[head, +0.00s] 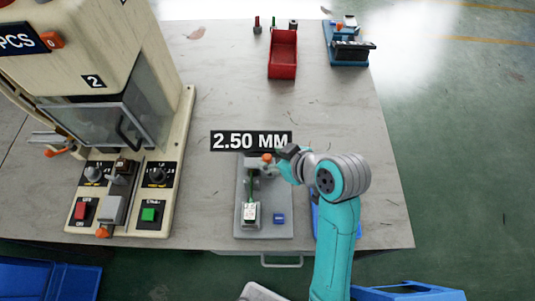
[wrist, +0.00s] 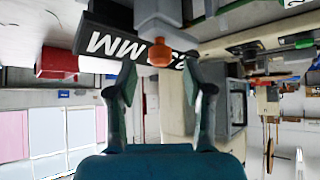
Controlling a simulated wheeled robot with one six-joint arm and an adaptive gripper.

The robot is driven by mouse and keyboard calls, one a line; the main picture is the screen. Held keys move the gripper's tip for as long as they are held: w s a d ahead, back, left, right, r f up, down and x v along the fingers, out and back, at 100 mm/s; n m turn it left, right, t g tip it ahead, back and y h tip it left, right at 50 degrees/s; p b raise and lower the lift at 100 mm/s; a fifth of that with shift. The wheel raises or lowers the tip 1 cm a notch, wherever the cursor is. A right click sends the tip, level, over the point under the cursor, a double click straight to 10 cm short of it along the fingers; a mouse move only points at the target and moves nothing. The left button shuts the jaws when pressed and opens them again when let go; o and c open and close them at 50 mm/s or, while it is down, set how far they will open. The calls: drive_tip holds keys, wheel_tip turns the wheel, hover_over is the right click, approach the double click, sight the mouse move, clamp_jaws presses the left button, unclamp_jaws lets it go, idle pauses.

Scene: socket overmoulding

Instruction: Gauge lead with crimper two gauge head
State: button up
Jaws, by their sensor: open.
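The gauge (head: 243,226) is a grey plate with an upright head (head: 251,163) at its far end and an orange knob (head: 267,157). A sign (head: 251,141) above it reads 2.50 MM. A green lead (head: 250,188) seems to run along the plate to a block with a white label (head: 250,212). My gripper (head: 281,158) is at the right of the knob. In the wrist view my gripper (wrist: 163,84) is open, with the orange knob (wrist: 160,54) just beyond and between the fingertips. Contact cannot be told. Crimper two (head: 120,45) stands at the left.
A blue button (head: 279,218) is on the plate. A red bin (head: 283,55) and a blue fixture (head: 346,48) stand at the table's far side. A blue container (head: 322,215) is partly hidden by my arm. The table's middle (head: 220,95) is clear.

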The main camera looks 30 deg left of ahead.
sight(268, 157)
drive_tip(key=shift+x, duration=1.65)
clamp_jaws()
